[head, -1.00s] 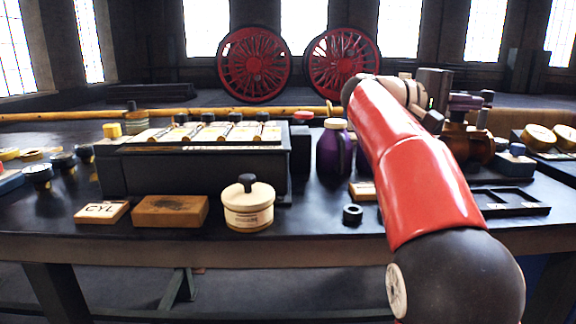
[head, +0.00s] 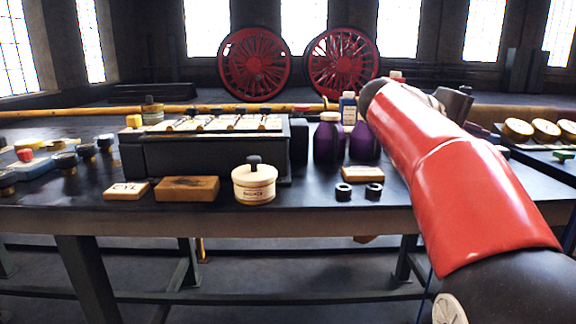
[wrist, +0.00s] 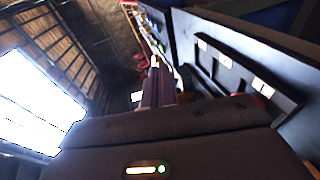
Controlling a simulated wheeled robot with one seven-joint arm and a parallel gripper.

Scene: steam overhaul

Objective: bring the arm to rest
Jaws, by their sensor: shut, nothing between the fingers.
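My red arm reaches up from the lower right of the head view, over the right part of the dark workbench (head: 300,205). My gripper shows in the wrist view (wrist: 157,88), its two dark fingers together with nothing between them. In the head view my gripper is hidden behind the arm; only a dark part of the wrist shows past it. In the wrist view the fingers are clear of the bench, which runs along the right side, tilted.
On the bench stand a black case (head: 205,155), a cream jar (head: 254,184), purple bottles (head: 328,138), two black rings (head: 343,192), a wooden block (head: 187,189) and a CYL plate (head: 126,190). Red wheels (head: 254,64) stand behind.

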